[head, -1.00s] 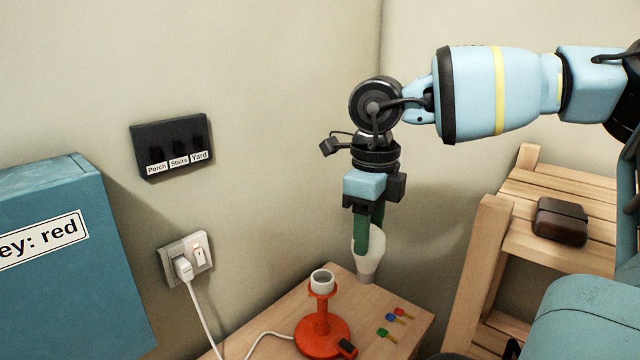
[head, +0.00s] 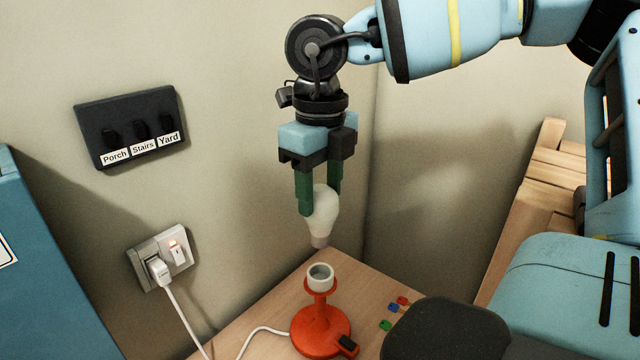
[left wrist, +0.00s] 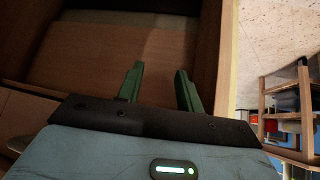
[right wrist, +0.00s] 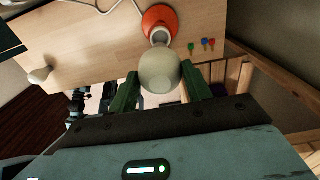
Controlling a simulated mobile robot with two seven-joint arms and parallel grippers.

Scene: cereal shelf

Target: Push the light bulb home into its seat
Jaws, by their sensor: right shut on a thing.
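The white light bulb (head: 322,216) hangs base down between the green fingers of my right gripper (head: 321,196), which is shut on it. The seat is the white socket (head: 320,276) on top of the red lamp stand (head: 320,330). In the head view the bulb's base is just above the socket, apart from it. In the right wrist view the bulb (right wrist: 160,70) covers part of the socket (right wrist: 160,36). My left gripper (left wrist: 159,68) shows only in the left wrist view; its fingers are apart with nothing between them.
The lamp stands on a small wooden table (head: 262,318) near a corner, beside several coloured keys (head: 394,307). A white plug (head: 158,271) sits in the wall outlet. A black switch panel (head: 130,128) is above it. A wooden rack (head: 525,195) stands at right.

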